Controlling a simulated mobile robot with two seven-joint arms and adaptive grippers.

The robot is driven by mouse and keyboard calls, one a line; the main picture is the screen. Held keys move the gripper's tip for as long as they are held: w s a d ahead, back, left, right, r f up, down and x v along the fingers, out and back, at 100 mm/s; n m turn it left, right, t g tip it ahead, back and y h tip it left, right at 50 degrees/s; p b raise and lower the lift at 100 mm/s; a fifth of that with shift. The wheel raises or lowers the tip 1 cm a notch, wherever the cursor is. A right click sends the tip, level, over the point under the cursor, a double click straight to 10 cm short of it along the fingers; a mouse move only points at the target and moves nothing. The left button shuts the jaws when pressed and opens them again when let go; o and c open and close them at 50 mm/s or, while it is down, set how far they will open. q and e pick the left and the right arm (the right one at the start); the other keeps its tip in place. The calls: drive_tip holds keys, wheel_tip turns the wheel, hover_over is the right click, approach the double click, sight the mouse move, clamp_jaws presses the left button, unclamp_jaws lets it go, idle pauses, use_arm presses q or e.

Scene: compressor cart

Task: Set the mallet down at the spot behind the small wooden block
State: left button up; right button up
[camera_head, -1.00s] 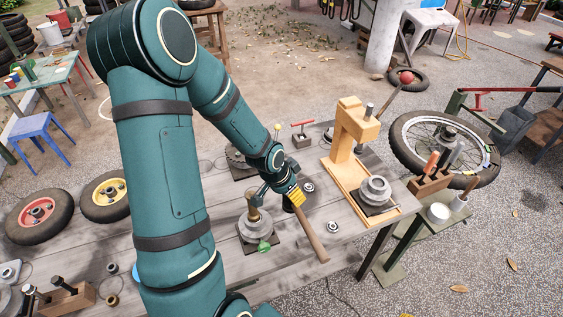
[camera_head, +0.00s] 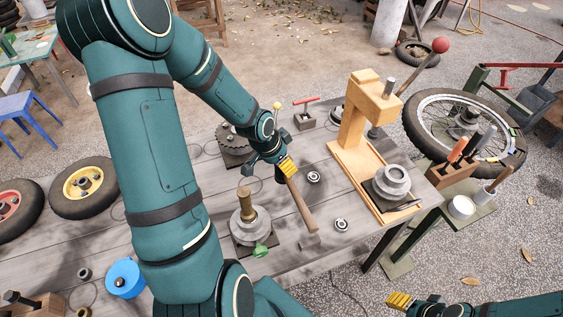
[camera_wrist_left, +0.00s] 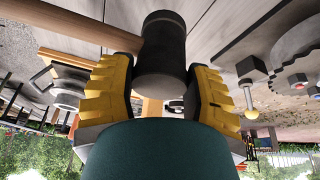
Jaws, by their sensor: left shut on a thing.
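My left gripper (camera_head: 285,167) is shut on the black head of the mallet, holding it over the grey plank table. The mallet's wooden handle (camera_head: 303,210) slopes toward the front right. In the left wrist view the black mallet head (camera_wrist_left: 162,55) sits between the yellow fingers, its handle pointing left. A small greyish block (camera_head: 311,241) lies by the handle's lower end; it may be the small wooden block. I cannot tell the mallet's exact height. My right gripper (camera_head: 402,300) shows partly at the bottom right; its opening is unclear.
Two bearings (camera_head: 314,177) (camera_head: 342,225) lie right of the mallet. A wooden press stand (camera_head: 352,135) is farther right. A round fixture with a wooden peg (camera_head: 246,215) stands left of the handle. A block with a red T-handle (camera_head: 305,120) is at the back.

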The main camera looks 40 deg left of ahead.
sight(281, 177)
use_arm(q)
drive_tip(key=shift+r, duration=0.1)
wheel_tip(281, 177, down, 3)
drive_tip(key=shift+b, duration=1.1)
drive_tip(key=shift+f+b, duration=0.95)
drive_tip(key=shift+f, duration=0.2)
drive_tip(key=shift+f+b, duration=0.45)
drive_tip(key=shift+f, duration=0.3)
idle(0.4)
drive_tip(key=o, duration=1.6)
drive_tip(key=shift+s, duration=0.1)
